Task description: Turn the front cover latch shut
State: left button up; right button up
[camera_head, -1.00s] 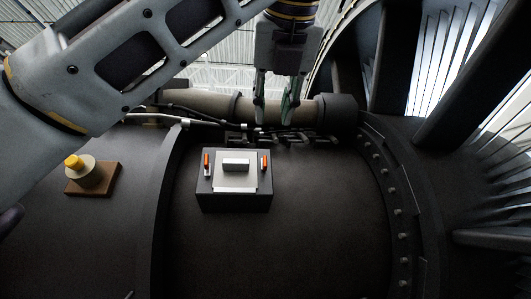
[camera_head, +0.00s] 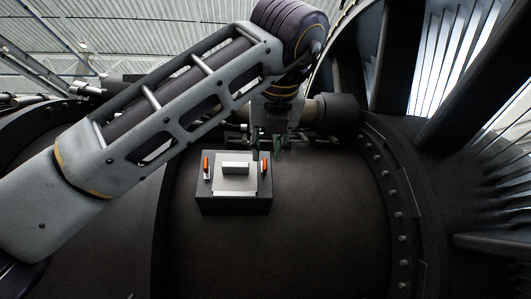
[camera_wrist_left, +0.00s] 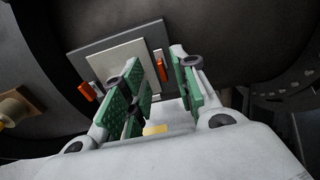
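A dark box (camera_head: 233,205) on the engine casing carries a light cover plate (camera_head: 235,186) with a raised block in its middle. An orange latch (camera_head: 206,164) stands at the plate's left edge and another orange latch (camera_head: 264,166) at its right edge. I cannot tell which is the front one. My left gripper (camera_head: 268,148) is just above the right latch. In the left wrist view its green-padded fingers (camera_wrist_left: 158,72) are apart and empty. The right-hand latch (camera_wrist_left: 161,66) shows beyond the gap between them, with no clear contact. My right gripper is not in view.
A thick pipe (camera_head: 338,112) runs behind the gripper. A bolted flange (camera_head: 398,200) and fan vanes stand to the right. A brown block with a tan knob (camera_wrist_left: 14,106) shows at left in the wrist view. Bare casing lies below the box.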

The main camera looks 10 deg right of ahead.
aim_at(265, 159)
pick_arm(q)
jog(key=shift+p+x, duration=0.45)
jog(key=shift+x, duration=1.6)
grip_shut()
